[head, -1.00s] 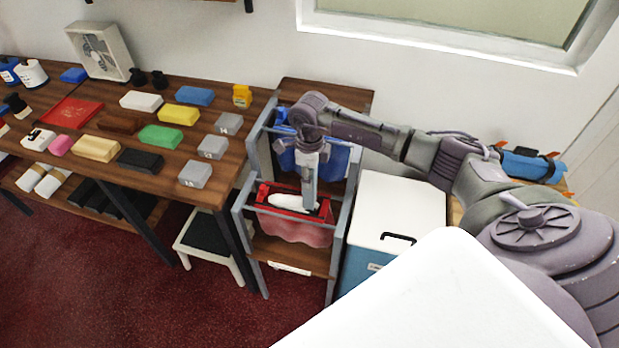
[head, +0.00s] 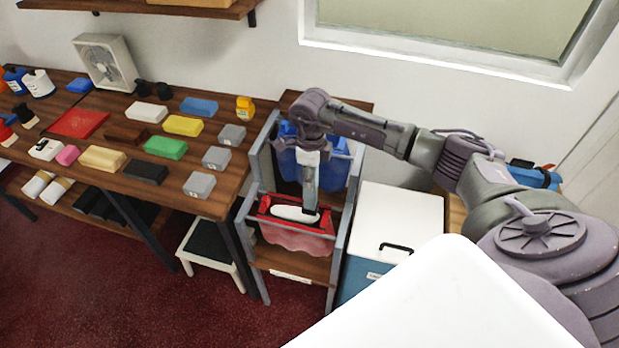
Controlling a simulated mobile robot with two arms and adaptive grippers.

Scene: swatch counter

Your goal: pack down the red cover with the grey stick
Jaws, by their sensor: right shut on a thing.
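My right gripper (head: 309,158) is shut on the grey stick (head: 311,188), which points down, nearly upright, over the front of the grey rack. The red cover (head: 292,239) hangs in the front of the rack, with a red upper edge and a paler, wavy lower part. A white, rounded piece (head: 294,213) lies in its opening. The stick's lower end is at the right part of this opening; I cannot tell whether it touches the cover. My left gripper is out of view.
A blue cover (head: 338,168) hangs behind in the rack (head: 339,240). A white-lidded box (head: 400,212) stands close on the right. A wooden table (head: 226,197) with several coloured blocks stands on the left, with a white stool (head: 186,268) below its near end.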

